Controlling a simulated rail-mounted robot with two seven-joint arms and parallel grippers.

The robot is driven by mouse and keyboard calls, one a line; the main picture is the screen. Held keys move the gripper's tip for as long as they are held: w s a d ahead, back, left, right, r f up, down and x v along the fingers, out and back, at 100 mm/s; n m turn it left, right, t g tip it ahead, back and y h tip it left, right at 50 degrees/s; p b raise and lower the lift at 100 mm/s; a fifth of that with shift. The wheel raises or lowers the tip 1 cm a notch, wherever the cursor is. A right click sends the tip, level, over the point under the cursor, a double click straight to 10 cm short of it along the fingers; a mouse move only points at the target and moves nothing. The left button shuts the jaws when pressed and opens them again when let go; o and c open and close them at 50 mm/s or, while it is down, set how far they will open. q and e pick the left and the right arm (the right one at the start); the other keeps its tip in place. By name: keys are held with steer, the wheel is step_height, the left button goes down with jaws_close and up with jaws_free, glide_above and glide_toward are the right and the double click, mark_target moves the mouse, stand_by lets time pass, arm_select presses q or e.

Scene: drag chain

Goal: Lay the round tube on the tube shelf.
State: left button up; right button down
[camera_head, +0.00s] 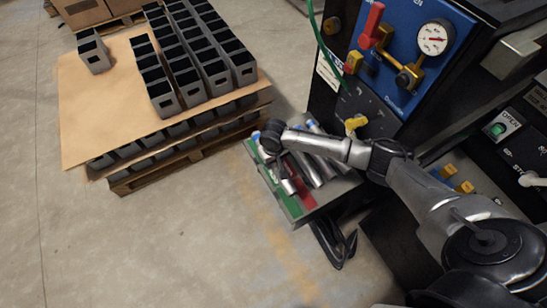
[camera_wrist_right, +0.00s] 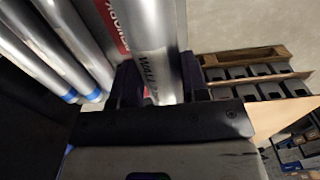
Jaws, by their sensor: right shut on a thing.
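My right gripper (camera_head: 271,140) is over the tube shelf (camera_head: 311,205), a small stand with green and red strips on its top. In the right wrist view its two dark fingers (camera_wrist_right: 160,84) are shut on a silver round tube (camera_wrist_right: 154,38) with dark lettering. The held tube lies along the red strip in that view; I cannot tell whether it touches the shelf. Several other silver tubes (camera_wrist_right: 75,35) with blue ends lie side by side to its left. In the head view my wrist and forearm hide part of the shelf and tubes. My left gripper is not in view.
A machine with a blue panel (camera_head: 398,60), a gauge and levers stands right behind the shelf. A pallet (camera_head: 150,178) with cardboard and several dark square boxes (camera_head: 190,50) stands to the left. The concrete floor in front is clear.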

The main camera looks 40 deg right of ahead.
steer(key=shift+f+b, duration=0.6)
steer(key=shift+f, duration=1.3)
steer(key=shift+f+b, duration=0.75)
steer(key=shift+f, duration=1.35)
steer(key=c, duration=0.7)
jaws_free()
steer(key=shift+o, duration=0.8)
steer(key=shift+f, duration=0.1)
